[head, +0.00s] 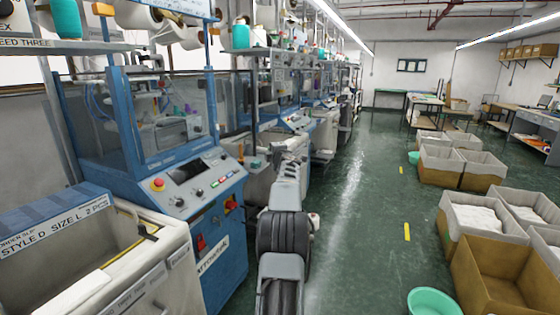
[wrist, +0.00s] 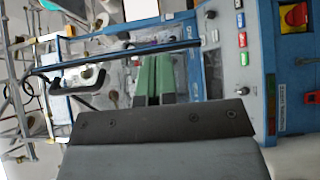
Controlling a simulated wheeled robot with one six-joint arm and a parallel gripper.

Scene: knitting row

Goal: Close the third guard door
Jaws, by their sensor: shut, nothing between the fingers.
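The nearest knitting machine in the head view has a blue-framed clear guard (head: 165,125) above its control panel (head: 195,177). More guarded machines (head: 300,122) recede behind it; which door is the third I cannot tell. In the wrist view, turned on its side, a dark bar (wrist: 130,56) with a black handle (wrist: 85,83) crosses the front of a blue-framed machine and looks like a guard door's edge. My gripper's green fingers (wrist: 153,78) are shut and empty, pointing toward that bar; contact cannot be told. In the head view my arm reaches forward along the row and its fingertips cannot be made out.
A grey bin (head: 110,265) stands at the near left. Cartons (head: 485,225) and a green basin (head: 433,302) line the right side. The green aisle floor (head: 365,190) between is clear. A red emergency knob (wrist: 294,16) and buttons sit at the wrist view's right.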

